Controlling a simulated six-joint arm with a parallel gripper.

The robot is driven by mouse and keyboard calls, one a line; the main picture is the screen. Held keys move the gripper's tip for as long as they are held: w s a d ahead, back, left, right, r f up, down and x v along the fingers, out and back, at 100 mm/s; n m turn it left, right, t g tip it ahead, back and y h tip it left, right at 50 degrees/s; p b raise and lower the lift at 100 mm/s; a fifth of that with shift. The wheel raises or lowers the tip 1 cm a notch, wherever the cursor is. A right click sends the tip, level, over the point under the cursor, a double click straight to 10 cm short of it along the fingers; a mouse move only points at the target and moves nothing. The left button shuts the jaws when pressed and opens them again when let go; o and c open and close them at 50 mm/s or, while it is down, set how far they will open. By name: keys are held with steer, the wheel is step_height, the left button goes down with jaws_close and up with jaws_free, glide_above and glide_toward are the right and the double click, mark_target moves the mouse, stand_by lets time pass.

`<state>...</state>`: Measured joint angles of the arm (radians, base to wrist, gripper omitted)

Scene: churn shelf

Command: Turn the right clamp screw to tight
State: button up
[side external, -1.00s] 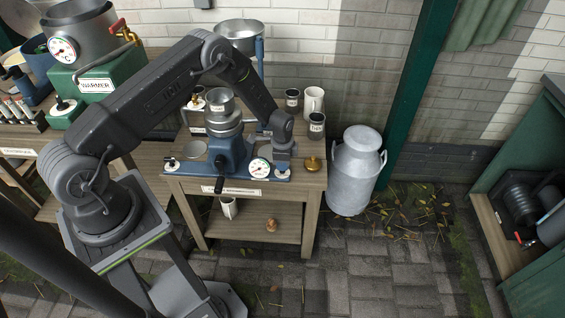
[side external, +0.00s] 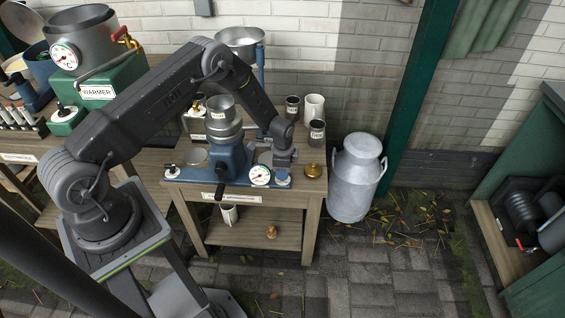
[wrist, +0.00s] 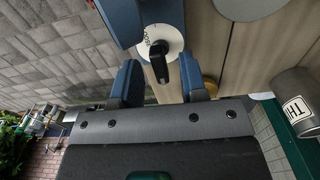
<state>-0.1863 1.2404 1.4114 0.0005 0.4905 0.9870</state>
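The right clamp screw (wrist: 160,58) shows in the wrist view as a black handle over a white disc with dark lettering only partly readable. It sits on the blue base (side external: 245,180) at the front right of the bench, and in the side view its white disc shows low beside my gripper. My gripper (side external: 283,165) is over that right end, pointing down. In the wrist view the two blue fingers of my gripper (wrist: 158,82) are apart. The handle lies between and just beyond the fingertips, with gaps on both sides. I see no contact.
A round dial gauge (side external: 260,174) stands just left of my gripper. A milk churn (side external: 357,178) stands on the floor to the right.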

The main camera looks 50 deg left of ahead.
step_height(320, 180, up, 14)
steer(key=shift+f, duration=0.2)
stand_by(0.4)
steer(key=s+d+r+n+t, duration=0.1)
steer(key=s+d+r+n, duration=0.3)
steer(key=r, duration=0.8)
steer(key=s+d+r+t, duration=0.15)
steer(key=s+r, duration=0.35)
steer(key=r, duration=0.6)
steer(key=s+d+r+n+t, duration=0.1)
steer(key=s+d+r+n, duration=0.1)
steer(key=s, duration=0.7)
steer(key=s+d+r+n+t, duration=0.1)
steer(key=s+r, duration=0.4)
steer(key=s, duration=0.5)
steer(key=shift+s+d+n+t, duration=0.3)
steer(key=shift+n+t, duration=0.25)
steer(key=shift+n, duration=0.55)
